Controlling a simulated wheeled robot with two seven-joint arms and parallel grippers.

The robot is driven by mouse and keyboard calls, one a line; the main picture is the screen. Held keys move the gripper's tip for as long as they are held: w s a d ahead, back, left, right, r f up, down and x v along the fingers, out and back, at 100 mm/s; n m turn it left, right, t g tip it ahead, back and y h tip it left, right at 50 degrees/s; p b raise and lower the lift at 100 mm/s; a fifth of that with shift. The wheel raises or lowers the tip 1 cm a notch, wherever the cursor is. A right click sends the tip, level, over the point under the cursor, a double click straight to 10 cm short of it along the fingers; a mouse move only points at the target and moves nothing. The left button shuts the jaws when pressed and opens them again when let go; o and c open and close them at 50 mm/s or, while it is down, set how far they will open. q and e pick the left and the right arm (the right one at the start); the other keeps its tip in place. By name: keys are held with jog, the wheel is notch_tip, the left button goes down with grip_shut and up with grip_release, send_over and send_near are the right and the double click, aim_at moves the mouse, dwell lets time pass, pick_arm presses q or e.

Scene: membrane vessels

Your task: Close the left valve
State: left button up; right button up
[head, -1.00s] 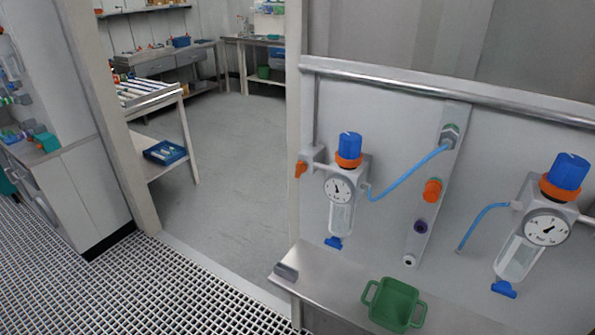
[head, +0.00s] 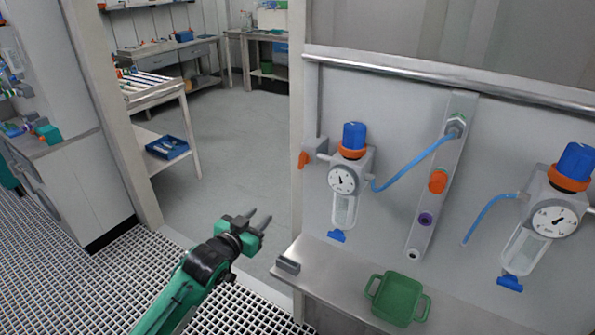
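The left membrane vessel (head: 344,210) hangs on the grey wall panel with a blue-and-orange cap and a round gauge (head: 342,180). An orange handle (head: 303,160) sits at its left on a short grey fitting, and a small blue tap (head: 336,236) is at its bottom. I cannot tell from the picture which of these is the left valve. My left gripper (head: 260,218) is in front of the doorway, lower left of the vessel. Its two dark fingers are apart, with nothing between them. It touches neither handle nor tap. My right gripper is not in view.
A steel shelf (head: 345,286) juts out under the vessels and holds a green two-handled tray (head: 397,299). A right vessel (head: 524,250) with a blue tap (head: 510,283) hangs further right. A door post (head: 297,120) stands left of the panel. Blue hoses run to the centre strip.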

aim_at(301, 162)
pick_arm(q)
jog(key=s+d+r+m+h, duration=0.2)
jog(key=s+d+r, duration=0.1)
jog(key=r, duration=0.8)
jog(key=shift+t, duration=0.4)
jog(key=p+x, duration=0.1)
jog(key=x, duration=0.3)
jog(key=p+x, duration=0.1)
jog(key=x, duration=0.8)
jog(key=shift+w+d+p, duration=0.1)
jog(key=shift+d+p, duration=0.3)
grip_shut()
